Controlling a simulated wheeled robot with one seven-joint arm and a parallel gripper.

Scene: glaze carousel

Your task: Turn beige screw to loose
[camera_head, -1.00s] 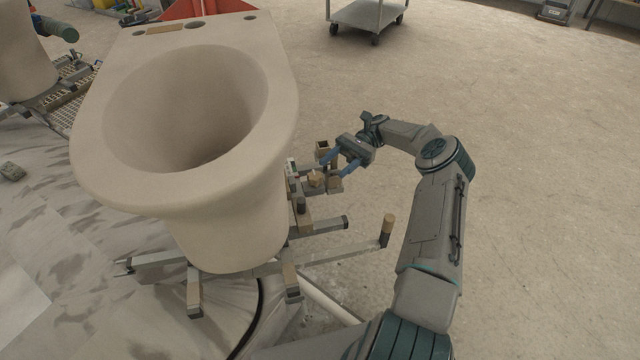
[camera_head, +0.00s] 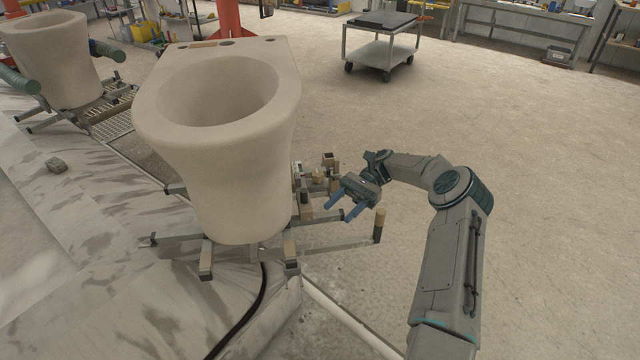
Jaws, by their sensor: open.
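A small beige knob (camera_head: 318,174), which looks like the beige screw, sits on the metal fixture (camera_head: 345,243) right of a large beige toilet bowl (camera_head: 215,150). It is too small to tell how it is turned. My gripper (camera_head: 341,211) is open and empty, with its two blue fingers pointing down and left. The fingers are in front of and to the right of the knob, apart from it in the picture. The gripper's body hides part of the fixture's right side.
A beige-topped upright handle (camera_head: 380,219) stands at the fixture's right end, close to my gripper. A dark knob (camera_head: 304,196) stands near the beige one. A second bowl (camera_head: 55,60) is at far left. A grey cart (camera_head: 380,45) stands behind; the floor on the right is clear.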

